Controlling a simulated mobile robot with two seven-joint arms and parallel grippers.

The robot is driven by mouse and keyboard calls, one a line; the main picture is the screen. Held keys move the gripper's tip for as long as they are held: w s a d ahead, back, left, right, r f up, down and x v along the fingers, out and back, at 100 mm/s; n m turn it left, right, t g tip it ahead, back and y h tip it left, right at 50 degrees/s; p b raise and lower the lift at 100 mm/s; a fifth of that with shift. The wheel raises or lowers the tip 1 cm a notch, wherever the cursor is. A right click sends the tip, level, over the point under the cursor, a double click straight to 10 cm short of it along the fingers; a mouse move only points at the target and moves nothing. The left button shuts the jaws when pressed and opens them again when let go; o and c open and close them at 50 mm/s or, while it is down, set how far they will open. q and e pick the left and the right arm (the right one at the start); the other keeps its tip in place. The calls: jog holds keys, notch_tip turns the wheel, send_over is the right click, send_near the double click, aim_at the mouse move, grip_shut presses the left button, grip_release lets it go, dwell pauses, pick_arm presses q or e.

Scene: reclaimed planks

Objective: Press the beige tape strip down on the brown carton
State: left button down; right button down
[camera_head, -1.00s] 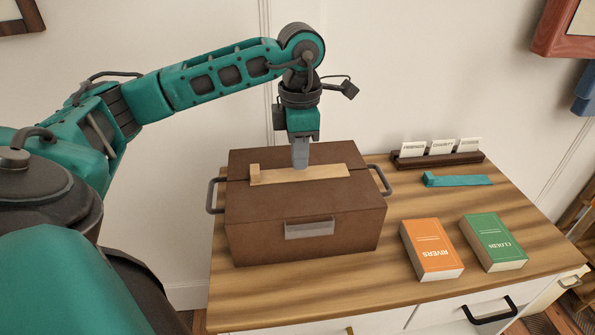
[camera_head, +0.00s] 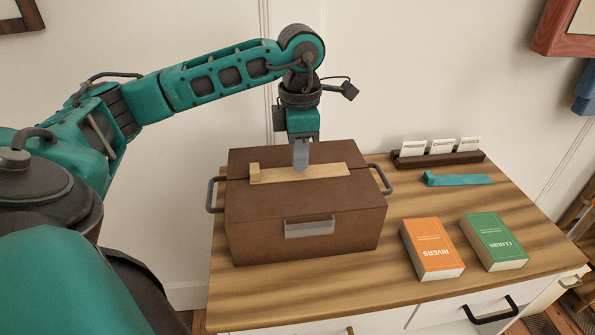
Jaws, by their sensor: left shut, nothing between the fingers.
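The brown carton (camera_head: 265,213) stands on the left part of the wooden dresser top, with a dark handle at each side and a pale label holder on its front. The beige tape strip (camera_head: 328,172) lies along the seam of its lid, with a small raised block at its left end. My left gripper (camera_head: 301,168) points straight down over the middle of the strip. Its fingers are shut and empty, and the tips appear to be at the strip; I cannot tell how firmly they touch. My right gripper does not show.
A teal strip (camera_head: 458,180) lies right of the carton, before a dark card holder (camera_head: 438,160) with cards labelled in print. An orange book (camera_head: 431,249) and a green book (camera_head: 494,242) lie in front. Bare wood (camera_head: 400,200) separates them from the carton.

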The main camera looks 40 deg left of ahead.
pick_arm(q)
jog(key=shift+f+b, duration=0.45)
jog(key=shift+f, duration=0.2)
dwell(0.8)
notch_tip(320, 180, up, 7)
jog(key=p, duration=0.5)
jog(key=shift+p, duration=0.35)
dwell(0.4)
